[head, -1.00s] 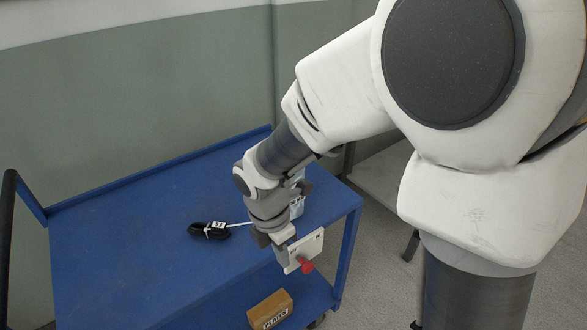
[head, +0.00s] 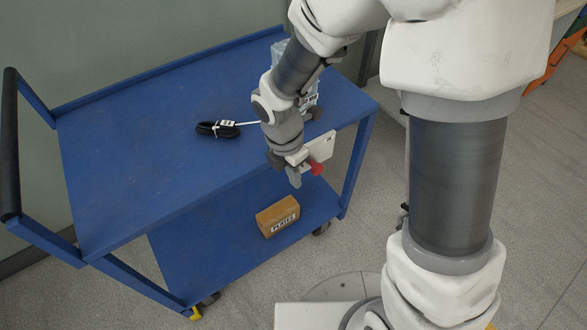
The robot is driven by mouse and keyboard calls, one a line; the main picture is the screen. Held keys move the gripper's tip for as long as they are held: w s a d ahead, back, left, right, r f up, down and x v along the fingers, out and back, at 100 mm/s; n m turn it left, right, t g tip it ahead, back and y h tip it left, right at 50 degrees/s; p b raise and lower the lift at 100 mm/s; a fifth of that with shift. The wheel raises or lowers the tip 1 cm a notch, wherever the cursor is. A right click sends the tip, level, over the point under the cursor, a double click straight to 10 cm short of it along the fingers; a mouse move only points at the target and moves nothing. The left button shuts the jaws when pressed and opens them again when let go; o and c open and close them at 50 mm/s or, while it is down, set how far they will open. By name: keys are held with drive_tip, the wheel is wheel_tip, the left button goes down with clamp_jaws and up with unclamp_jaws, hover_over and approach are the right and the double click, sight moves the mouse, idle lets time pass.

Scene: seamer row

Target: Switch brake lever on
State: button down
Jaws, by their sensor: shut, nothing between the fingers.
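A light plate (head: 322,149) stands at the cart's right front edge, with a small red lever-like part (head: 317,168) low on it. No other lever is clear to me, and its exact position is too small to read. My gripper (head: 294,181) points down just left of the red part, in front of the cart edge, and hides part of the plate. The gripper is shut and empty. I cannot tell whether it touches the red part.
The blue cart (head: 130,140) holds a coiled black cable (head: 217,129) on top and a brown box (head: 278,216) on its lower shelf. A clear container (head: 279,52) stands at the back right of the top. A yellow piece (head: 196,313) shows by the front left wheel. Floor in front is open.

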sight(316, 167)
drive_tip(key=w+d+f, duration=0.1)
drive_tip(key=w+d+f+b, duration=0.1)
drive_tip(key=d, duration=0.1)
drive_tip(key=shift+w, duration=0.3)
drive_tip(key=shift+d+r, duration=0.1)
idle(0.4)
drive_tip(key=shift+p, duration=0.75)
